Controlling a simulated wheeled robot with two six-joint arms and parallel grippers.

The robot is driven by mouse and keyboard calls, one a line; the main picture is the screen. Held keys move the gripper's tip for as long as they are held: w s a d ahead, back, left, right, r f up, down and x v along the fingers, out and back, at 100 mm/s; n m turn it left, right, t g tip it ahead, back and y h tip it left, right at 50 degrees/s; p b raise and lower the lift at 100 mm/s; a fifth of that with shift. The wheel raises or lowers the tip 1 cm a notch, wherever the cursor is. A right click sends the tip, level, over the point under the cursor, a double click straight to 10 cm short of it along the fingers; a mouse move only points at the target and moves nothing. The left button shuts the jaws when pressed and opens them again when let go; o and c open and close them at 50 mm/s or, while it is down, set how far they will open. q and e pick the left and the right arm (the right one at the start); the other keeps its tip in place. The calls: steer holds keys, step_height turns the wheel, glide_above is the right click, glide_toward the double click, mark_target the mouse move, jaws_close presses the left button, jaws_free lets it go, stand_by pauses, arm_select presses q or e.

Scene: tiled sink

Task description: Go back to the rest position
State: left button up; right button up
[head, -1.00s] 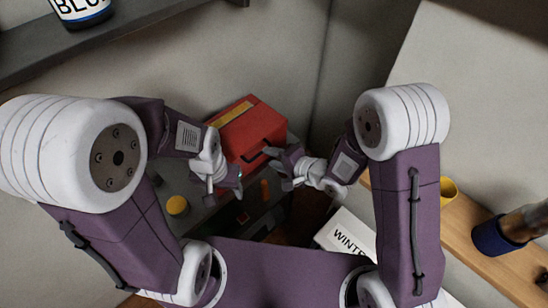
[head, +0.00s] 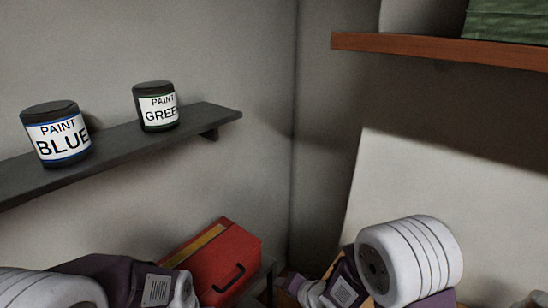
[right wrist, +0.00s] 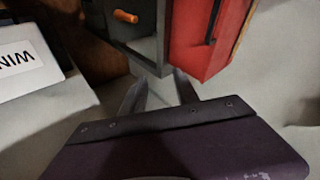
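In the head view my two arms show only along the bottom edge. My left gripper is cut off below the frame; only the left arm's upper parts show.
A dark shelf (head: 110,143) holds a blue paint can (head: 57,135) and a green paint can (head: 156,107). A wooden shelf (head: 430,50) bears a green box (head: 508,22). A white box with lettering (right wrist: 25,65) and an orange handle (right wrist: 125,16) are near my right gripper.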

steer(key=s+d+f+n+g+h+b, duration=0.1)
steer(key=s+d+f+h, duration=0.15)
steer(key=d, duration=0.55)
arm_select(q)
step_height(320, 180, down, 5)
steer(key=b, duration=0.2)
steer(key=shift+b, duration=0.3)
arm_select(e)
steer(key=s+d+n+g+h, duration=0.2)
steer(key=s+d+n+g, duration=0.2)
steer(key=s+d, duration=0.3)
steer(key=s+g, duration=0.1)
steer(key=s, duration=0.4)
steer(key=shift+s+f, duration=0.15)
steer(key=shift+f, duration=0.1)
